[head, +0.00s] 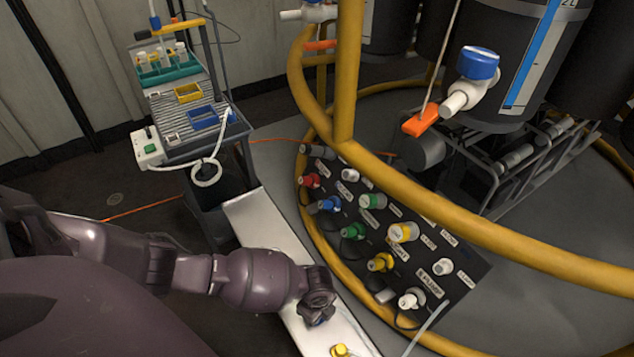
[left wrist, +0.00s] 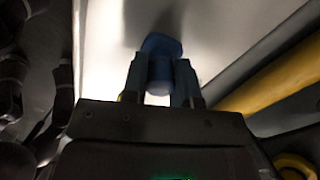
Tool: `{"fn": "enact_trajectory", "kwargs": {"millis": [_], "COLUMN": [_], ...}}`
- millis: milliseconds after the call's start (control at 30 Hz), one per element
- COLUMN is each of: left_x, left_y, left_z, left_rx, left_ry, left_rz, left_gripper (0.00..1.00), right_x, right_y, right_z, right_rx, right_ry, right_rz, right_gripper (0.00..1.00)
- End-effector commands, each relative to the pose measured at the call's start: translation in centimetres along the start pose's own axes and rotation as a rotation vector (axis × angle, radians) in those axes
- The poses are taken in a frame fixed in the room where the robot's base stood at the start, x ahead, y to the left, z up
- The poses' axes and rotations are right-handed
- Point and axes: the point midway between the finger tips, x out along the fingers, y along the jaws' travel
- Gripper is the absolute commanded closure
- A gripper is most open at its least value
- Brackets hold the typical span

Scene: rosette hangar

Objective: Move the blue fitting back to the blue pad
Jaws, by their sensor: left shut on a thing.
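The blue fitting (left wrist: 161,66) is between the two fingers of my left gripper (left wrist: 160,82) in the left wrist view. My left gripper (head: 319,312) is shut on it over the white bench top (head: 268,228). A little blue of the fitting (head: 320,321) shows beneath the gripper in the head view. Its dark shadow lies on the white surface; I cannot tell whether it touches. I cannot make out the blue pad for sure; the gripper may hide it. My right gripper is not in view.
A yellow fitting (head: 341,350) is on the bench's near end. A dark panel (head: 410,247) with several coloured connectors stands right of the bench, behind a yellow rail (head: 349,75). A cart (head: 172,82) with yellow and blue trays stands at the back left.

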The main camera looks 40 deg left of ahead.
Motion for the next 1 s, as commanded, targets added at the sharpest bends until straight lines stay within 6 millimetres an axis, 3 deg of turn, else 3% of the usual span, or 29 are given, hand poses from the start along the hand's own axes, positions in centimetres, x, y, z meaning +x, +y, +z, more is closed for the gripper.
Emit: {"fn": "enact_trajectory", "kwargs": {"millis": [667, 700, 867, 1000], "left_x": [0.10, 0.10, 0.10, 0.10], "left_y": [-0.04, -0.04, -0.04, -0.04], "left_z": [-0.01, 0.00, 0.00, 0.01], "left_rx": [0.000, 0.000, 0.000, 0.000], "left_ry": [0.000, 0.000, 0.000, 0.000], "left_rz": [-0.001, -0.001, -0.001, -0.001], "left_gripper": [1.00, 0.69, 0.44, 0.44], "right_x": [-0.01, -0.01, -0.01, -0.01], "right_y": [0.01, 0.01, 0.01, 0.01], "right_z": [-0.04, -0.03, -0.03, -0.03], "right_rx": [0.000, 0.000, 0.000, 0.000], "right_ry": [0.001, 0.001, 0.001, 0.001], "right_rz": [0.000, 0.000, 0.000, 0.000], "right_gripper": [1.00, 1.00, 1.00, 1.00]}}
